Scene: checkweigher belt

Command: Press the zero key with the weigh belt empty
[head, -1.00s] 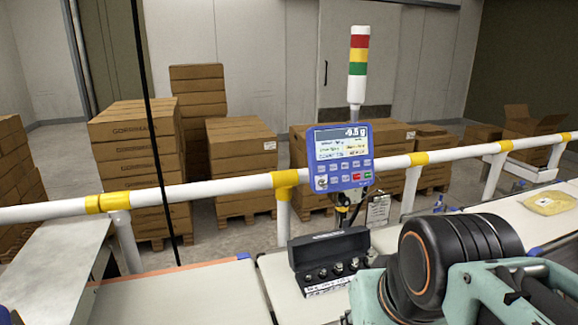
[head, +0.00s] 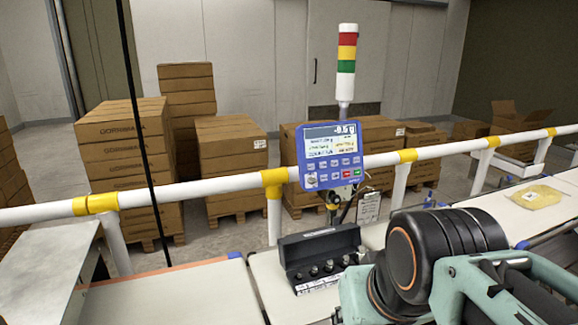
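The blue weighing terminal (head: 333,156) stands at the guard rail, facing me. Its screen (head: 330,138) shows a small negative reading in grams; the first digit is blurred. Below are rows of small keys, one green, one red and a pale one (head: 311,181) at lower left. Their labels are too small to read, so I cannot tell which is zero. The pale middle belt section (head: 268,282) is partly hidden by my arm; the part I see is bare. A black box of metal weights (head: 320,257) stands at its far side; whether on the belt is unclear. My gripper's fingertips are not visible.
A white rail with yellow joints (head: 225,187) runs across behind the belts. The left belt (head: 170,297) is bare. A yellow bag (head: 537,196) lies on the right belt. A red, yellow and green light tower (head: 346,62) rises behind the terminal. Stacked cartons (head: 130,160) stand beyond.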

